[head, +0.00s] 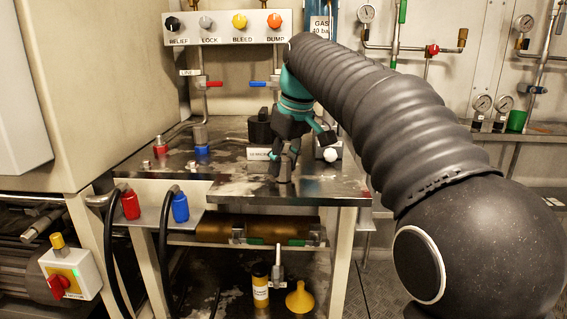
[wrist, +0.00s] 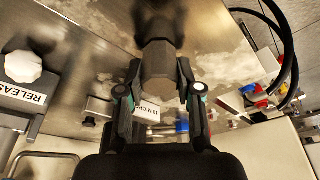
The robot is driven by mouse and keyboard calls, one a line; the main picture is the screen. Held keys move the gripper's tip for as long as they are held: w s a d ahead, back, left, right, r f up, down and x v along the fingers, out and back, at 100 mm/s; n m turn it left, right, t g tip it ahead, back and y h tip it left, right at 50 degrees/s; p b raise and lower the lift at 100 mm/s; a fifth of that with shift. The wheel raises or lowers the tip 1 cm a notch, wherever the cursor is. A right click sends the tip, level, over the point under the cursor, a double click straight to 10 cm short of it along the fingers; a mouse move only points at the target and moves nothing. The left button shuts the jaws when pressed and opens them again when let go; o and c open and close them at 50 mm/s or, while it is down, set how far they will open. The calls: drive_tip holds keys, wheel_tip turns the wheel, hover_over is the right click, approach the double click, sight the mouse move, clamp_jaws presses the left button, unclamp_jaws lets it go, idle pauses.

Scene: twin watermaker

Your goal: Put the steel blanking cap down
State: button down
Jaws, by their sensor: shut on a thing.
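The steel blanking cap (wrist: 158,72) is a grey, many-sided metal piece held between the two fingers of my gripper (wrist: 159,92) in the wrist view. In the head view my gripper (head: 284,160) points down over the front part of the steel bench (head: 225,190), and the cap (head: 283,174) shows low between its fingers. The gripper is shut on the cap. I cannot tell whether the cap's underside touches the bench top. My fingers hide part of it.
A white label plate (head: 262,154) and a black block (head: 260,127) stand behind my gripper. A white release knob (head: 330,155) is close at right. Red (head: 160,146) and blue (head: 201,149) fittings are at left. The bench's front left top looks clear.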

drive_tip(key=shift+f, duration=0.1)
drive_tip(key=c, duration=0.8)
unclamp_jaws()
drive_tip(key=shift+o, duration=0.2)
drive_tip(key=p+v, duration=0.3)
drive_tip(key=v, duration=0.9)
drive_tip(key=shift+p, duration=0.4)
